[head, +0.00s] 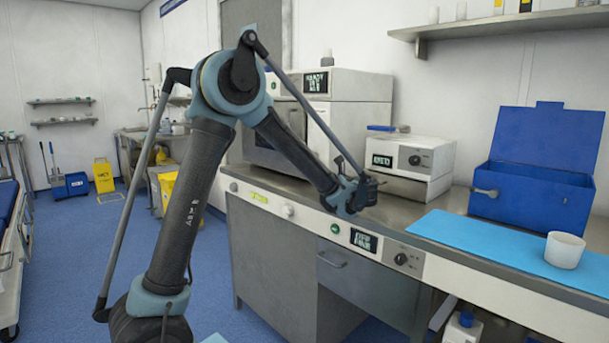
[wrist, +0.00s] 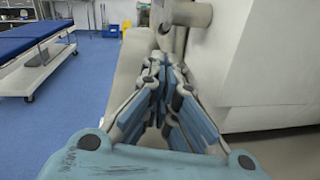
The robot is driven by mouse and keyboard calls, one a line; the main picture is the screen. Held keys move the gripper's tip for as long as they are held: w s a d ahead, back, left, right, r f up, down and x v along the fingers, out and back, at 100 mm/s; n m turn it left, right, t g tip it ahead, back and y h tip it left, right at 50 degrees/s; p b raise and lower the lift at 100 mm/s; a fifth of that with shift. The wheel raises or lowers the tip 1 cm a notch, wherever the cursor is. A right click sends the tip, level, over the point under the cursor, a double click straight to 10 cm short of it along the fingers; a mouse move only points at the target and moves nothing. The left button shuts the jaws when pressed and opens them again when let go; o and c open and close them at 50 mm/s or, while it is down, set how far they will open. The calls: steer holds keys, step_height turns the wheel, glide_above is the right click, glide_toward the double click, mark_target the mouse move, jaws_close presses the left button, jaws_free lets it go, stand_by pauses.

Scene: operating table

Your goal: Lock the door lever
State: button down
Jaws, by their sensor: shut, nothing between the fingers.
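My gripper (wrist: 163,60) shows in the wrist view with its blue-padded fingers drawn together at the tips, holding nothing. A grey lever-like part (wrist: 188,14) shows just beyond the fingertips, beside a pale machine body. I cannot tell whether the fingertips touch it, or whether it is locked. In the head view, a large grey machine (head: 357,125) with a dark door front stands on the counter behind my arm. My arm covers part of its front, and I cannot make out the lever there.
The steel counter (head: 420,207) holds a smaller white device (head: 413,158), an open blue box (head: 535,195), a light-blue mat (head: 480,238) and a white cup (head: 564,250). Blue floor is open at left, with a bed (wrist: 32,38) beyond.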

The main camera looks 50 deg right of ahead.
steer(key=shift+v, duration=1.9)
steer(key=shift+a, duration=0.1)
